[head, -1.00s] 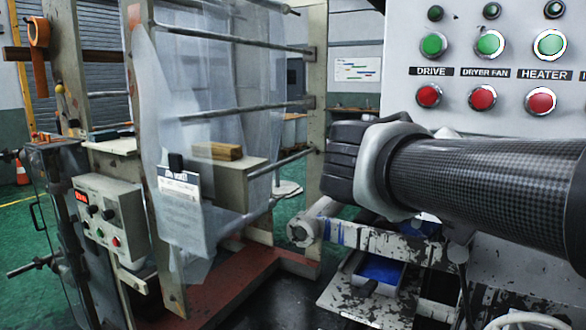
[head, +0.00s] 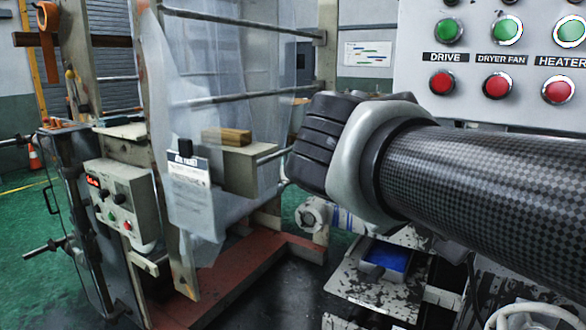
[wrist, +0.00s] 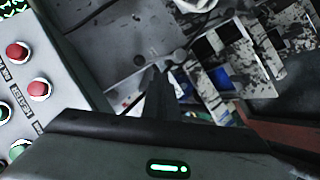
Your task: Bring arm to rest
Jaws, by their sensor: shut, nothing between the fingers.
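My arm crosses the right side of the head view, its dark checked forearm running in from the right edge. Its grey and black end is raised in front of the machine; the fingers are hidden there. In the wrist view my gripper (wrist: 160,95) shows as a dark narrow shape of closed fingers, shut and empty. It points toward the paint-spattered machine parts and touches nothing that I can see.
A control panel (head: 480,62) with green and red buttons stands close behind my arm at right. The film tower frame (head: 160,150) with clear film is at left, with a small control box (head: 125,205). Green floor (head: 50,280) is open at far left.

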